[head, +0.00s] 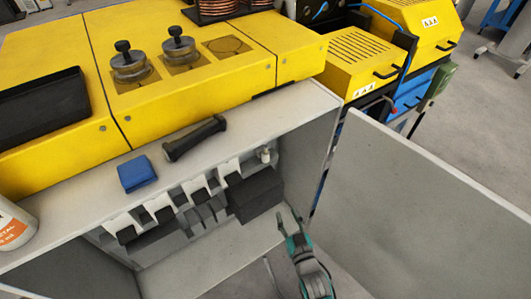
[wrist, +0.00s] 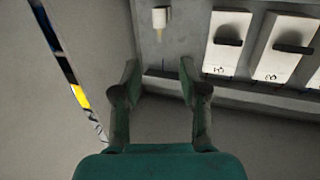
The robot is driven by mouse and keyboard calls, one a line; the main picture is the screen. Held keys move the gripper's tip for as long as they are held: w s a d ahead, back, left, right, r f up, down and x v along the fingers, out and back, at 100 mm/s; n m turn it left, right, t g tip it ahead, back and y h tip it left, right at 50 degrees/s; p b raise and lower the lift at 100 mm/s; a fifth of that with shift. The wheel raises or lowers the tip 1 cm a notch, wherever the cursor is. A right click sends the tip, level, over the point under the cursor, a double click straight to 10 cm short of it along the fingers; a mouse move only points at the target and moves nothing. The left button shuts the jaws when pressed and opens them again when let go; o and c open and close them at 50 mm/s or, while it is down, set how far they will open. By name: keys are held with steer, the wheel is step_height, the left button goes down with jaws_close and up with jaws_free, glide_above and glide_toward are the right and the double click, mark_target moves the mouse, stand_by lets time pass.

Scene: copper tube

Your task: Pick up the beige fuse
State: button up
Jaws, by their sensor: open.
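The beige fuse (wrist: 160,18) shows in the wrist view near the top edge, a small pale block with a thin stem on a grey panel. In the head view the fuse (head: 264,155) is small, at the right end of a row of white switches inside the cabinet. My gripper (wrist: 158,72) is open, with nothing between its two fingers. In the wrist view the fuse lies ahead of the gap between the fingertips, apart from them. In the head view my gripper (head: 290,216) is below and right of the fuse, at the cabinet opening.
White switches (wrist: 227,43) with dark levers stand beside the fuse. A dark box (head: 256,195) sits below it in the head view. The open cabinet door (head: 420,200) is to the right.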

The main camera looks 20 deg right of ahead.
glide_toward(266, 150)
steer(key=shift+t, duration=0.4)
steer(key=shift+w+f, duration=0.15)
steer(key=shift+w, duration=2.5)
steer(key=shift+w+f, duration=0.2)
steer(key=shift+w, duration=2.5)
jaws_close()
